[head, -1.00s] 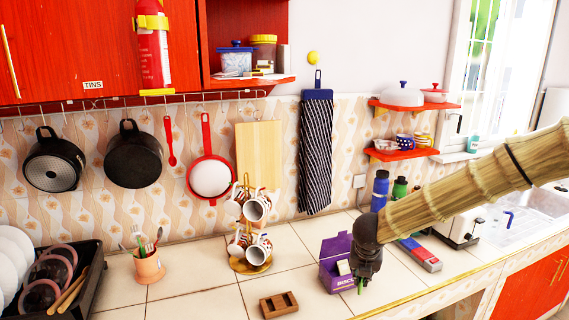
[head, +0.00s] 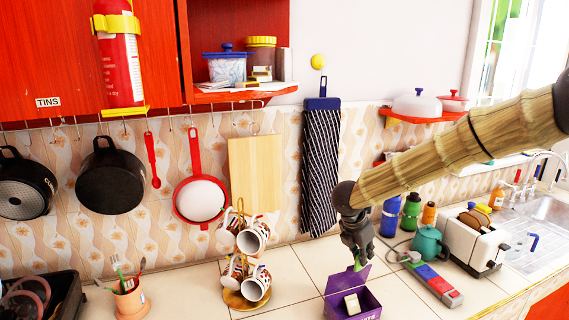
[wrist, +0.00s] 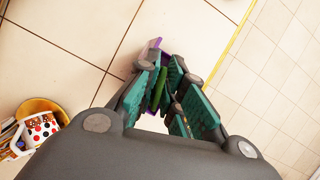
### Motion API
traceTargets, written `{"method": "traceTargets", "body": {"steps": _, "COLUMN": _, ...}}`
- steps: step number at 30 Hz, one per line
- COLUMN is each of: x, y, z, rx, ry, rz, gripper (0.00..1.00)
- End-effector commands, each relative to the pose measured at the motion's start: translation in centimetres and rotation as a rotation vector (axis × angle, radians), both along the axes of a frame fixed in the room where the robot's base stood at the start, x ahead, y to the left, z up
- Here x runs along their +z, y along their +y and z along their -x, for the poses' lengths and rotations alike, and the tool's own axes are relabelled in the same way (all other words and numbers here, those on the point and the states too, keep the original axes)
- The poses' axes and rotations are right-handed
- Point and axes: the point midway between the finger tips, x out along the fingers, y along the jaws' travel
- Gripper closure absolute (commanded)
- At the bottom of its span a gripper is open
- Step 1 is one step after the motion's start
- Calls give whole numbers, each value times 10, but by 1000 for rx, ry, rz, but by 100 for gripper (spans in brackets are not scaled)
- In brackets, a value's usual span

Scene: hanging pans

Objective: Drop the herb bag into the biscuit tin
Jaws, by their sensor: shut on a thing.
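The biscuit tin (head: 370,302) is a purple box on the tiled counter in the head view, its lid raised and a small pale item visible inside. My gripper (head: 358,258) points down just above the tin and overlaps the raised lid in the picture. It is shut on the green herb bag, whose small tip (head: 358,266) shows below the fingers. In the wrist view the herb bag (wrist: 162,88) lies between the teal finger pads of my gripper (wrist: 168,85). A purple edge of the tin (wrist: 153,45) shows behind the fingers; most of it is hidden.
A mug stand (head: 246,298) with several cups stands left of the tin. A striped apron (head: 320,170) hangs behind. Counter tiles between stand and tin are bare.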

Motion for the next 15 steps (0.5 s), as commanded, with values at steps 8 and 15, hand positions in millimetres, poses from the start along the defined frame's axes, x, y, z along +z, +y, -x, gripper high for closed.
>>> {"method": "traceTargets", "body": {"steps": 8, "x": -22, "y": -7, "z": 1, "rx": -7, "ry": 2, "rz": 0, "gripper": 99}}
{"method": "traceTargets", "body": {"steps": 15, "x": -47, "y": -6, "z": 1, "rx": -6, "ry": 2, "rz": 0, "gripper": 99}}
